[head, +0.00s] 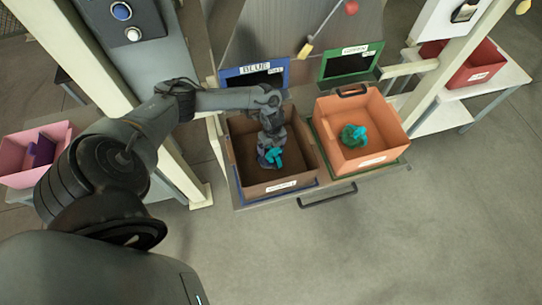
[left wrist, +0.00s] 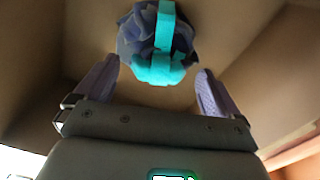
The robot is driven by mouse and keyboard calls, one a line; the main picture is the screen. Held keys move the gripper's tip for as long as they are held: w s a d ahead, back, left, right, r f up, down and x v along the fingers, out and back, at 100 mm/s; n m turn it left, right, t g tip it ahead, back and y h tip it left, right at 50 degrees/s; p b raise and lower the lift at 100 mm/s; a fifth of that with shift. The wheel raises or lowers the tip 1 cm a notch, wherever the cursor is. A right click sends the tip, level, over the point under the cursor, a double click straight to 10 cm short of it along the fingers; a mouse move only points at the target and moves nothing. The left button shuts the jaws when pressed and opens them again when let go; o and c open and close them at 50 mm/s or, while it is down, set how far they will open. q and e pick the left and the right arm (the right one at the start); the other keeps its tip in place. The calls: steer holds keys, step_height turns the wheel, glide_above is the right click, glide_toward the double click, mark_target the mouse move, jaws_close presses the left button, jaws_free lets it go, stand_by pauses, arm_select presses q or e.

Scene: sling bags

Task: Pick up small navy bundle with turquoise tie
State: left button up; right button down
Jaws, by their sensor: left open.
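The small navy bundle with a turquoise tie (left wrist: 135,38) lies in the brown box; in the head view its turquoise tie (head: 274,155) shows below my gripper and the rest is mostly hidden. My left gripper (head: 268,148) reaches down inside the brown box (head: 242,175). In the left wrist view my left gripper (left wrist: 155,85) is open, its two purple-grey fingers to either side of the bundle's near end. The bundle sits just beyond and between the fingertips, and I cannot tell whether they touch it. My right gripper is not in view.
An orange box (head: 390,122) to the right holds a green bundle with a turquoise tie (head: 354,136). Both boxes stand on a bench below blue (head: 284,78) and green (head: 333,67) frames. A pink bin (head: 15,170) is at far left, a red bin (head: 480,68) at far right.

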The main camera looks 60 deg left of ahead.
arm_select(q)
steer(key=shift+f, duration=1.05)
steer(key=c, duration=1.7)
